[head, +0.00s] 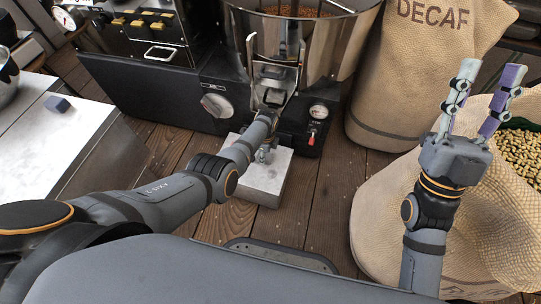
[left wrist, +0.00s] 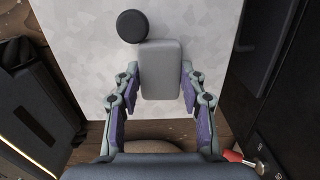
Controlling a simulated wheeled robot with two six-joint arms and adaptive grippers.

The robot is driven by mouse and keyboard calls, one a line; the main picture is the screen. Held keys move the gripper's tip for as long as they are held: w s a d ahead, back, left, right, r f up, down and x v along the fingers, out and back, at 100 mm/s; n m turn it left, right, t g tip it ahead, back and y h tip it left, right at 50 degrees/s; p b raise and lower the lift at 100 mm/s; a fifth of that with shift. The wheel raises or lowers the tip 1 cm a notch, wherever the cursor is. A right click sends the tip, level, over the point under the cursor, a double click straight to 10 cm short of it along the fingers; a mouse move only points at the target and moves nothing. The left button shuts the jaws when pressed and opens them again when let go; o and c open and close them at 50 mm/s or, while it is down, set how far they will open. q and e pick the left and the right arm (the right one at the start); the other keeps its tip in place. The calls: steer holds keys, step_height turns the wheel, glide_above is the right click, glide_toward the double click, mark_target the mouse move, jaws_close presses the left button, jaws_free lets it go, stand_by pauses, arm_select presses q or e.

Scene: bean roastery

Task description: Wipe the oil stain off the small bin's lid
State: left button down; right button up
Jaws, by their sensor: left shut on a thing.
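The small pale box (head: 260,190), which appears to be the bin, stands on the floor in front of the roaster. Its mottled pale lid (left wrist: 80,55) fills much of the left wrist view. My left gripper (head: 263,153) is low over the lid, partly hidden by its arm. In the left wrist view, its fingers (left wrist: 160,92) are shut on a grey block (left wrist: 161,68). I cannot tell whether the block touches the lid. A black round piece (left wrist: 132,26) is beside the block's end. I cannot make out an oil stain. My right gripper (head: 488,74) is raised, open and empty.
The roaster (head: 215,90), with a gauge and a red-handled valve (head: 312,133), stands close behind the box. A DECAF sack (head: 400,90) and an open bean sack (head: 390,215) are at right. A small dark block (head: 57,104) lies on the left counter (head: 30,150).

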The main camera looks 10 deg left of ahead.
arm_select(q)
steer(key=shift+s+a+f, duration=0.1)
steer(key=shift+a, duration=0.05)
step_height(320, 180, up, 6)
steer(key=p, duration=0.6)
step_height(320, 180, up, 3)
steer(key=p, duration=0.3)
stand_by(0.5)
